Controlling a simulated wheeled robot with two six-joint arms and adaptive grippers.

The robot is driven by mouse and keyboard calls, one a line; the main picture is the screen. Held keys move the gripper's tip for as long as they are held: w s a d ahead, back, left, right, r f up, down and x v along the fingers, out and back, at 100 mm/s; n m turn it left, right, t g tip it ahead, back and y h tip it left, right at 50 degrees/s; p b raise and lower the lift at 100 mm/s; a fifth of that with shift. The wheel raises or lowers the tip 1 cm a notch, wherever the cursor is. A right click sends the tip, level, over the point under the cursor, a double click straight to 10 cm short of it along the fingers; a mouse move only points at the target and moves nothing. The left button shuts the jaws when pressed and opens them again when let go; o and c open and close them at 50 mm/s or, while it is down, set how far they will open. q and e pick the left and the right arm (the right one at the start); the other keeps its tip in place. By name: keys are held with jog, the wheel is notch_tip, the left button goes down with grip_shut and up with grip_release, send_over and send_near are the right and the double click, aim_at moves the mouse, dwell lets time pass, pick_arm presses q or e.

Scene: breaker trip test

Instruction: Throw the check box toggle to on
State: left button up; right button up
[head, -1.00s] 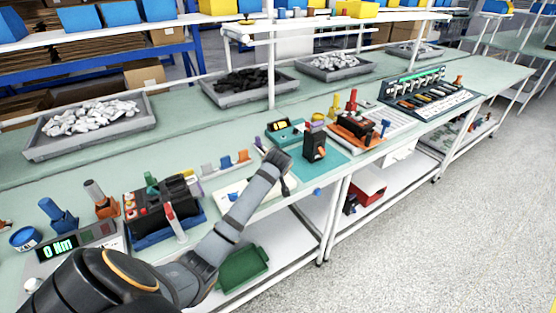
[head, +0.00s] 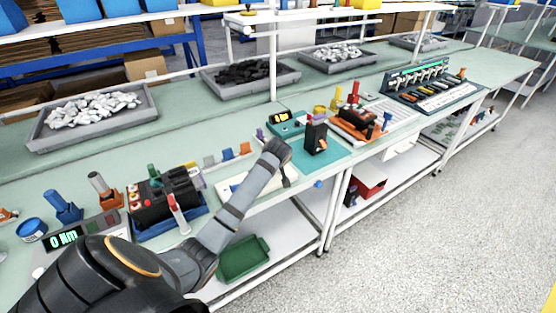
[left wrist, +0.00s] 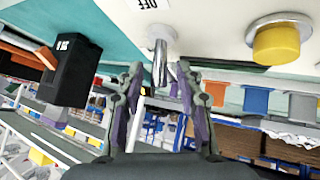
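The white check box (head: 229,186) lies near the bench's front edge in the head view, partly hidden behind my left arm. In the left wrist view its white face (left wrist: 205,15) fills the top, with an "OFF" label (left wrist: 149,4) upside down. A metal toggle (left wrist: 160,60) sticks out of that face beside the label. A round yellow button (left wrist: 277,42) is to its right. My left gripper (left wrist: 160,78) is open, with the toggle's lever between its two fingertips; I cannot tell whether they touch it. In the head view the gripper (head: 287,176) is mostly hidden by my wrist. My right gripper is not in view.
A black breaker (head: 316,138) stands on a teal mat (head: 325,160) just right of my gripper; it also shows in the left wrist view (left wrist: 72,70). Coloured clips (head: 228,154) stand behind the box. A larger black device (head: 160,200) in a blue tray is to the left.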

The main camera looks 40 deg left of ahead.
pick_arm(q)
jog(key=v, duration=1.2)
jog(key=shift+f, duration=0.1)
jog(key=s+d+f+m+g+h, duration=0.2)
jog(key=s+d+f+m, duration=0.5)
jog(key=s, duration=0.4)
jog(key=s+d+f+m+g+h, duration=0.2)
jog(key=s+d+f+m, duration=0.2)
jog(key=s+f, duration=0.7)
jog(key=s+a+f+g, duration=0.1)
jog(key=s+f, duration=0.1)
jog(key=f, duration=1.2)
jog(key=s+a+f, duration=0.1)
jog(key=s+f, duration=0.2)
jog(key=f, duration=1)
jog(key=s+a+f+g, duration=0.1)
jog(key=s+f, duration=1.3)
jog(key=s, duration=0.3)
jog(key=shift+f, duration=0.4)
jog(key=shift+s+a, duration=0.1)
